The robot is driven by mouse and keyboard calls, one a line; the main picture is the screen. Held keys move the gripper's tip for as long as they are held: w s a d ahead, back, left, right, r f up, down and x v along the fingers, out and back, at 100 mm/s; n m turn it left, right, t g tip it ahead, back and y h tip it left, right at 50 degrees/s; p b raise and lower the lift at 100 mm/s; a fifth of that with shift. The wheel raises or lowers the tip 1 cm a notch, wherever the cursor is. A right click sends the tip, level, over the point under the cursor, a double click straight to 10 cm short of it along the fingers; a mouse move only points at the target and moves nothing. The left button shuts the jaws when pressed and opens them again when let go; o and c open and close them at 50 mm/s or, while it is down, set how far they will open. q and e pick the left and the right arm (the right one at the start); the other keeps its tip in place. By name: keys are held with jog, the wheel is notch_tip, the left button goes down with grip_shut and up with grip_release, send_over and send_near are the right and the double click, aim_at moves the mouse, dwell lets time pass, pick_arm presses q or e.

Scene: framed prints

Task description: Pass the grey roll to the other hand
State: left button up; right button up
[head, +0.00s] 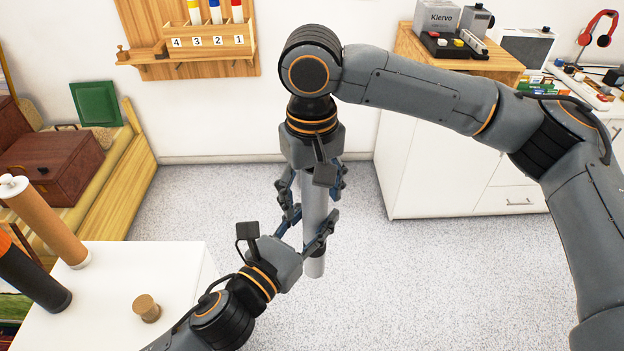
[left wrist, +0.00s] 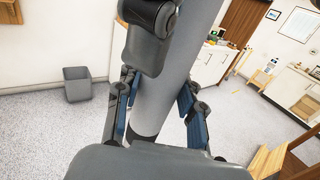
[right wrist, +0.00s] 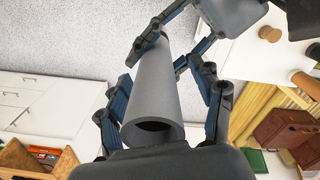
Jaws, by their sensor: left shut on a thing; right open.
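The grey roll (head: 314,262) is a long hollow tube, hanging nearly upright above the floor. My left gripper (head: 306,230) is shut on its lower part, coming in from the lower left; the roll also runs up between its fingers in the left wrist view (left wrist: 165,90). My right gripper (head: 313,200) points down from above, open, with its fingers on either side of the roll's upper part. In the right wrist view the roll (right wrist: 155,85) shows its open end near the palm, between the spread fingers. The roll's top is hidden in the head view.
A white table (head: 110,310) at lower left bears a brown roll (head: 45,220), a black roll (head: 30,275) and a small cork-coloured piece (head: 146,307). A wooden rack (head: 205,45) hangs on the wall. A white cabinet (head: 440,170) stands at right. The floor below is clear.

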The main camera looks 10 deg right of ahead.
jog(key=c, duration=1.3)
pick_arm(q)
jog(key=o, duration=1.3)
